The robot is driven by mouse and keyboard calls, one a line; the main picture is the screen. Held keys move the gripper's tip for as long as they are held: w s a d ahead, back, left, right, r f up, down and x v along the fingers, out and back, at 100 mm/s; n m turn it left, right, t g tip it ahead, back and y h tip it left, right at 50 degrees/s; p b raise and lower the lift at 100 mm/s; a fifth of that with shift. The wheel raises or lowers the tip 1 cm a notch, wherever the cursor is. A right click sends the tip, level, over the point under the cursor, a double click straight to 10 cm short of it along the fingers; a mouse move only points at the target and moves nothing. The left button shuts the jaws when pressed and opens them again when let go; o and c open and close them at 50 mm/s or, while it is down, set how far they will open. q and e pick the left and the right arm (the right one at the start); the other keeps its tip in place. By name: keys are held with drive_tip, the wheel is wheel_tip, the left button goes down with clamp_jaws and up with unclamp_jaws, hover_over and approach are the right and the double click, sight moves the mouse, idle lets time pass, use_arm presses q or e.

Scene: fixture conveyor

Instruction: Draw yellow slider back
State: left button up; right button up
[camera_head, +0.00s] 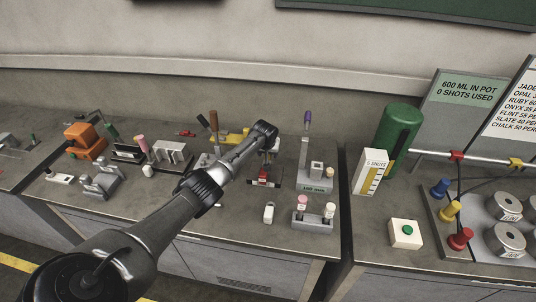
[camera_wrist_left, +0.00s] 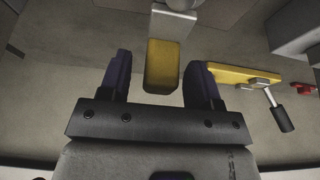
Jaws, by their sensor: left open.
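The yellow slider (camera_wrist_left: 162,66) is a block hanging from a pale grey fitting (camera_wrist_left: 174,18) in the left wrist view. My left gripper (camera_wrist_left: 157,77) is open, with one dark finger on each side of the yellow block. Gaps show on both sides, so neither finger touches it. Whether the block is at the same depth as the fingertips is hard to tell. In the head view my left arm reaches over the middle of the bench and hides the slider. My right gripper is not in view.
A yellow bar (camera_wrist_left: 238,73) with a black-handled lever (camera_wrist_left: 279,115) is close to the right finger. An orange fixture (camera_head: 85,140) is at left.

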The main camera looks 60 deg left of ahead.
use_arm(q)
drive_tip(key=shift+f, duration=0.15)
drive_tip(key=shift+c, duration=0.3)
clamp_jaws()
idle(0.3)
